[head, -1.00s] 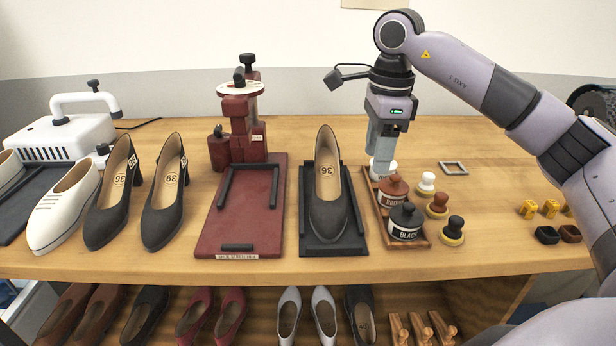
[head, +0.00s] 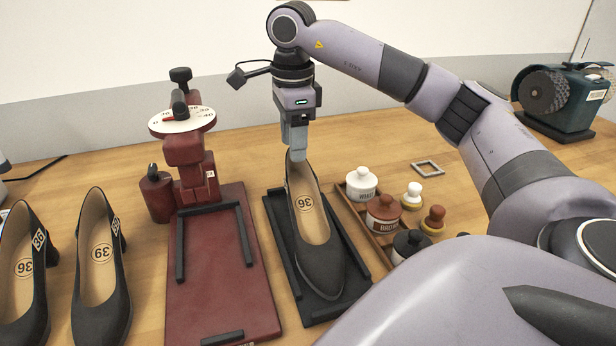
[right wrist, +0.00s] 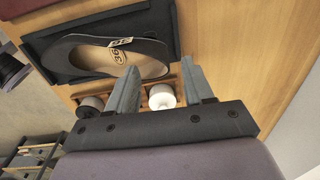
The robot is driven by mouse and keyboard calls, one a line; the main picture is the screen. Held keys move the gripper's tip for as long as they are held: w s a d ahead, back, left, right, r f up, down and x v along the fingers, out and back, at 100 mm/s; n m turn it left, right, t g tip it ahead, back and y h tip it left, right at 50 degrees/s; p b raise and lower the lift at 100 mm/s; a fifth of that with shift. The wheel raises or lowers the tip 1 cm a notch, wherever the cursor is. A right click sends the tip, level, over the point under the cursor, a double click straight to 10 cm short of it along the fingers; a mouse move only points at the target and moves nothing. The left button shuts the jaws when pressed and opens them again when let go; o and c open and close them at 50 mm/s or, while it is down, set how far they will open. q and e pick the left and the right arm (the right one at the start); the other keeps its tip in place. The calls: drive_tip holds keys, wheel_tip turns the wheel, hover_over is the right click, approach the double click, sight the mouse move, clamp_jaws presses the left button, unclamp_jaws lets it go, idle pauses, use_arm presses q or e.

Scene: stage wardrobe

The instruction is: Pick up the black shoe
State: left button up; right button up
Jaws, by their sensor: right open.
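A black shoe (head: 321,262) marked 36 rests in a black tray (head: 280,232), toe toward me. It also shows in the right wrist view (right wrist: 78,60), lying just beyond the fingers. My right gripper (head: 294,152) points down at the heel end of this shoe. In the right wrist view its two fingers (right wrist: 162,88) are spread apart with nothing gripped between them. I cannot tell whether a finger touches the heel. Two more black shoes stand at the left, one marked 36 (head: 22,295) and one marked 39 (head: 100,295). My left gripper is not in view.
A dark red shoe stretcher (head: 190,165) with its base plate stands left of the tray. Right of it, a wooden rack holds white (head: 362,184), brown (head: 384,214) and black (head: 410,244) jars. A grey square frame (head: 428,168) and a green grinder (head: 565,100) are farther right.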

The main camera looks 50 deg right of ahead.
sight(294, 174)
wheel_tip(294, 174, down, 5)
drive_tip(key=shift+w+r, duration=0.15)
drive_tip(key=shift+r, duration=0.05)
clamp_jaws()
drive_tip(key=shift+r, duration=0.15)
